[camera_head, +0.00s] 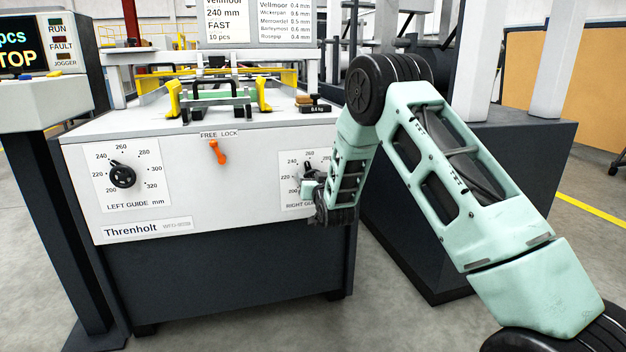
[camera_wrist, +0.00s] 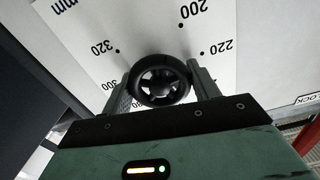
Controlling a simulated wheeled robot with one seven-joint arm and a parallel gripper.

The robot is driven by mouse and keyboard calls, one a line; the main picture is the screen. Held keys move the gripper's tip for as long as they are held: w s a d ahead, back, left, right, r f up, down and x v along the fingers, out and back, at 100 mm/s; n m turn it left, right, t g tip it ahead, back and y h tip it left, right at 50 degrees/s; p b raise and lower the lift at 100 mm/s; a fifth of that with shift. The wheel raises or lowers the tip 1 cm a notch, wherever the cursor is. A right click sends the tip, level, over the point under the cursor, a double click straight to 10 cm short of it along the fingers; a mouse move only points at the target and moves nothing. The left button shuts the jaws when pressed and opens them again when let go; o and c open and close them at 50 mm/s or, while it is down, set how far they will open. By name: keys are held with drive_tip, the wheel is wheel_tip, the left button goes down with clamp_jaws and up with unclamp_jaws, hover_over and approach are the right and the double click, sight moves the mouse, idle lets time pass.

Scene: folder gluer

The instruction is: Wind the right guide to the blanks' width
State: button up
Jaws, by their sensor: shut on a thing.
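The right guide's black knob (camera_wrist: 162,80) sits between the two fingers of my gripper (camera_wrist: 164,84) in the wrist view, where its dial appears turned over. The fingers are shut on the knob's rim from both sides. The white dial plate (camera_wrist: 75,35) around it shows 200, 220, 300 and 320; the knob's pointer and present reading cannot be made out. In the head view my gripper (camera_head: 311,186) is at the right guide dial (camera_head: 290,160) and covers part of it. The order sign (camera_head: 228,22) above reads 240 mm, FAST, 10 pcs.
The left guide knob (camera_head: 122,176) is on the same front panel. An orange lever (camera_head: 217,151) hangs under the FREE LOCK label. A control box (camera_head: 40,60) showing STOP stands at the left. A dark plinth (camera_head: 500,150) stands right of the machine, behind my arm.

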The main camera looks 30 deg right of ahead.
drive_tip(key=n, duration=0.5)
drive_tip(key=shift+f+n, duration=0.1)
drive_tip(key=shift+n, duration=0.3)
idle(0.4)
drive_tip(key=o, duration=1)
drive_tip(key=shift+c, duration=0.2)
drive_tip(key=shift+s, duration=0.1)
drive_tip(key=p+v, duration=0.3)
drive_tip(key=v, duration=1.4)
drive_tip(key=shift+s+a, duration=0.1)
